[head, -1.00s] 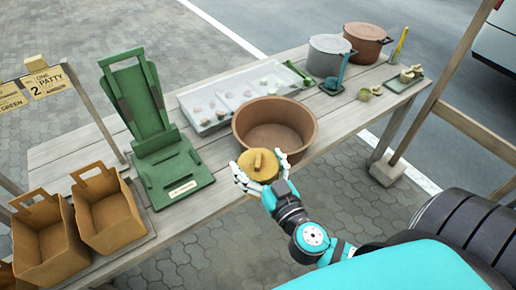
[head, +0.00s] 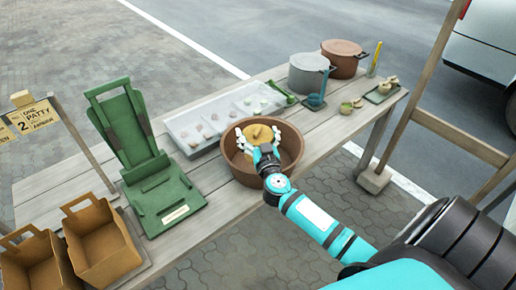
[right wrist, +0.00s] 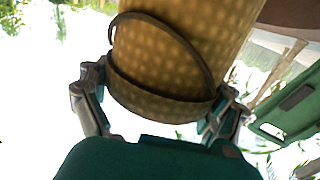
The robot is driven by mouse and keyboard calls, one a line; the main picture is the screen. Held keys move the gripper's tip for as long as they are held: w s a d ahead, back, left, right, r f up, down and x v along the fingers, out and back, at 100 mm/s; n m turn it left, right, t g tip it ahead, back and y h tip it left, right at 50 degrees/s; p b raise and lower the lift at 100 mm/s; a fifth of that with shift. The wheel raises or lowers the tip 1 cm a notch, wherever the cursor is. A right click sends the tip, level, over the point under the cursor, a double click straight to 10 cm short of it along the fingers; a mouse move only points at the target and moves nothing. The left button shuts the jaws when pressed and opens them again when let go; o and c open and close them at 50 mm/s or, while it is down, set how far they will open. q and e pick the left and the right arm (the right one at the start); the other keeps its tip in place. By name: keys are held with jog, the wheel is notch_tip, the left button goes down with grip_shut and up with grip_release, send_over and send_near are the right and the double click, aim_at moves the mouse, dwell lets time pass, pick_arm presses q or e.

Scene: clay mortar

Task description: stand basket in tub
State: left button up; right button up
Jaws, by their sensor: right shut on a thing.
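The basket (head: 259,132) is a yellow-tan woven cylinder with a dark-rimmed end and a strap handle. It also shows large in the right wrist view (right wrist: 180,55). My right gripper (head: 259,144) is shut on the basket, a finger on each side of it. The tub (head: 238,171) is a wide brown round vessel on the wooden table. In the head view the basket overlaps the tub's opening. Its lower end is hidden, so I cannot tell whether it touches the tub's floor. My left gripper is not in view.
A compartmented tray (head: 215,118) lies behind the tub. A green press-like stand (head: 165,196) is to the left. Brown carriers (head: 98,240) stand at the left front. Grey (head: 306,75) and brown (head: 343,58) pots are at the far right.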

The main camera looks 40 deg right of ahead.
aim_at(249, 159)
notch_tip(249, 159, down, 4)
jog(key=shift+f+b, duration=0.1)
jog(key=shift+b, duration=0.8)
jog(key=shift+f, duration=0.5)
jog(key=o, duration=1.2)
